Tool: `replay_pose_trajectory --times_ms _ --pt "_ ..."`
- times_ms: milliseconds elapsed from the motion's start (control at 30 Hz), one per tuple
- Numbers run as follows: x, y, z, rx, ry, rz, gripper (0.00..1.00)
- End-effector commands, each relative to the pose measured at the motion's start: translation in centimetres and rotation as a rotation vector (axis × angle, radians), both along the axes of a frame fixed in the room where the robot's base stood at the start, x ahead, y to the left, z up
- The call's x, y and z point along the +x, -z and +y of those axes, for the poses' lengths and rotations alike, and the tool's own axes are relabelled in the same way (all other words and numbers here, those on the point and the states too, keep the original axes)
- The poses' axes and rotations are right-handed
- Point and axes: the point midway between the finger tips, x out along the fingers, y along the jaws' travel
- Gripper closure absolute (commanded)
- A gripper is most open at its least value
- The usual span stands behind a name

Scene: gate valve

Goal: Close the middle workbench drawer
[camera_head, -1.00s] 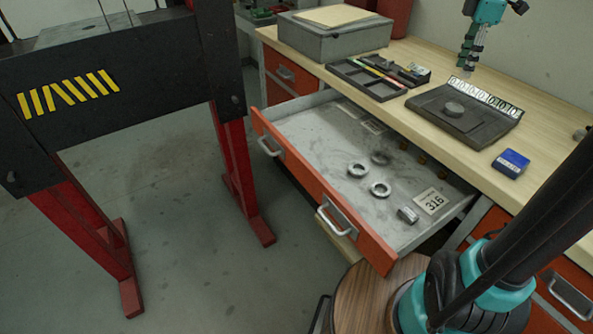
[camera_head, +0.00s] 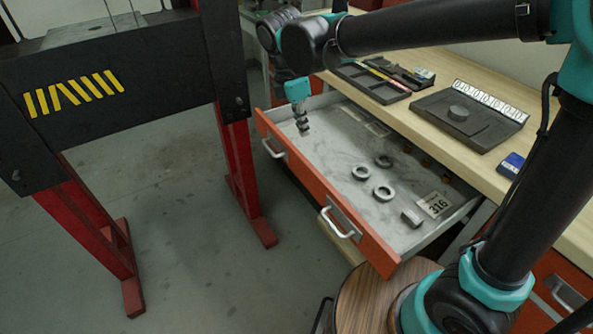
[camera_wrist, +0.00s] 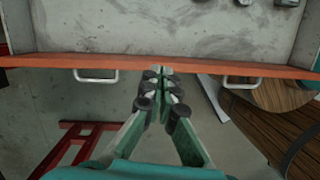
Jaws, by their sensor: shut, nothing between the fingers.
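The orange-fronted drawer (camera_head: 328,192) stands pulled far out below the workbench top, with its grey interior showing. Its front carries two metal handles, one at the left (camera_head: 273,149) and one at the right (camera_head: 340,224). My gripper (camera_head: 305,130) is shut and empty, pointing down over the left part of the drawer in the head view. In the wrist view, the fingertips (camera_wrist: 160,72) overlap the drawer front's edge (camera_wrist: 205,67) between the left handle (camera_wrist: 97,76) and the right handle (camera_wrist: 242,82). I cannot tell whether they touch it.
Metal rings (camera_head: 383,193), a small metal piece (camera_head: 411,217) and a "316" card (camera_head: 435,205) lie in the drawer. A black-and-red stand (camera_head: 238,165) is at the left. A tray (camera_head: 372,82) and a blue box (camera_head: 511,165) sit on the workbench.

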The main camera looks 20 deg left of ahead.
Motion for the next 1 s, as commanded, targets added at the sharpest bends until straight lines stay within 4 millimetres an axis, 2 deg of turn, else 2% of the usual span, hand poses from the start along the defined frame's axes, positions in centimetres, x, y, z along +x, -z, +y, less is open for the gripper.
replay_pose_trajectory --times_ms 33,100,200,333,567,1000 --pt "-2.2 0.7 1.2 -0.005 -0.041 -0.007 1.0" --pt "-4.4 1.5 2.2 -0.01 -0.08 -0.018 1.0" --pt "-6.9 2.3 3.2 -0.015 -0.122 -0.031 1.0" --pt "-8.6 2.9 3.8 -0.017 -0.149 -0.039 1.0" --pt "-8.7 4.4 3.8 -0.019 -0.155 -0.042 1.0" --pt "-7.0 12.4 2.6 -0.019 -0.154 -0.041 1.0"
